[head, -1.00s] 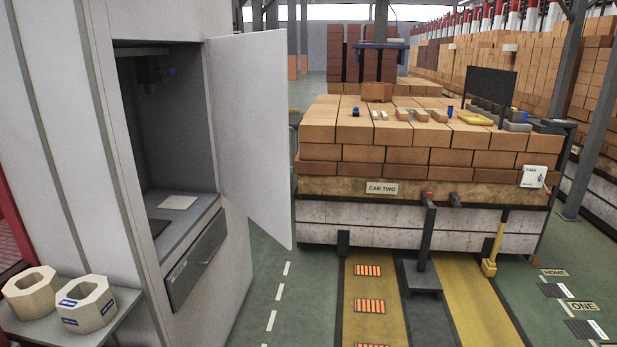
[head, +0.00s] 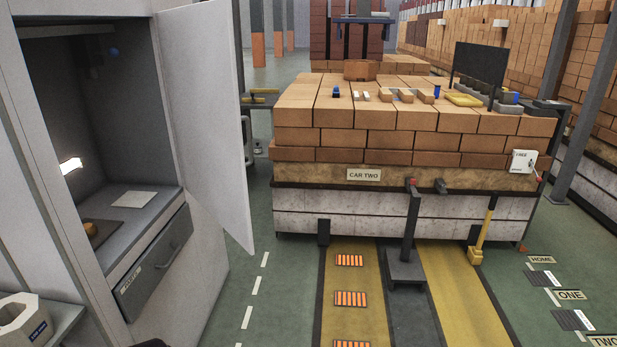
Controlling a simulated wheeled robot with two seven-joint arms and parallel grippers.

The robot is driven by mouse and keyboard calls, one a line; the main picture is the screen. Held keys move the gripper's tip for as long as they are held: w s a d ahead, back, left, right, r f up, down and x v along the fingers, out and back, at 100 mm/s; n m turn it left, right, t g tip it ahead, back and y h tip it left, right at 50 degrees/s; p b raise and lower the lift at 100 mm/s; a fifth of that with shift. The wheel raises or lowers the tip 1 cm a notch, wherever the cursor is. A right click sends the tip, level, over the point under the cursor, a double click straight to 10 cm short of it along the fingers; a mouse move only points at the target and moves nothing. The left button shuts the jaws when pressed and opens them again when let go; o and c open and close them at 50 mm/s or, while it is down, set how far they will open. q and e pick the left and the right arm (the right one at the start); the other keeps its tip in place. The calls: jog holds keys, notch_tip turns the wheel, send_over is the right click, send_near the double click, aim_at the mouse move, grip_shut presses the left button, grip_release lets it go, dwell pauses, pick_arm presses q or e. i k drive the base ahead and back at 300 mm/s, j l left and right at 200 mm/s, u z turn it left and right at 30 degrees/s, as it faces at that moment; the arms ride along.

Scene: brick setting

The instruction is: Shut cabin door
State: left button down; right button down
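The cabin door (head: 203,115) is a pale grey panel on the cabin at the left of the head view. It stands open, swung out toward the floor on the right of the cabin opening. Neither of my grippers can be made out in the head view. A small dark shape at the bottom edge, below the drawer, is too cut off to identify.
Car two (head: 408,213), stacked with bricks (head: 400,122), stands ahead on the right. A dark post (head: 408,235) and a yellow lever (head: 484,235) stand at its front. A shelf with a pale octagonal block (head: 20,322) is at lower left. Green floor (head: 285,290) is clear beside the door.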

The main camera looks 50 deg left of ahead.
aim_at(197, 40)
jog(key=i+z, duration=0.1)
jog(key=z, duration=0.5)
jog(key=j+z, duration=0.1)
jog(key=z, duration=0.45)
jog(key=i+j+z, duration=0.1)
jog(key=z, duration=0.5)
jog(key=j+z, duration=0.1)
jog(key=z, duration=0.45)
jog(key=j+z, duration=0.15)
jog(key=z, duration=0.45)
jog(key=j+z, duration=0.1)
jog(key=z, duration=0.45)
jog(key=j+z, duration=0.1)
jog(key=z, duration=0.5)
jog(key=k+z, duration=0.15)
jog(key=z, duration=0.4)
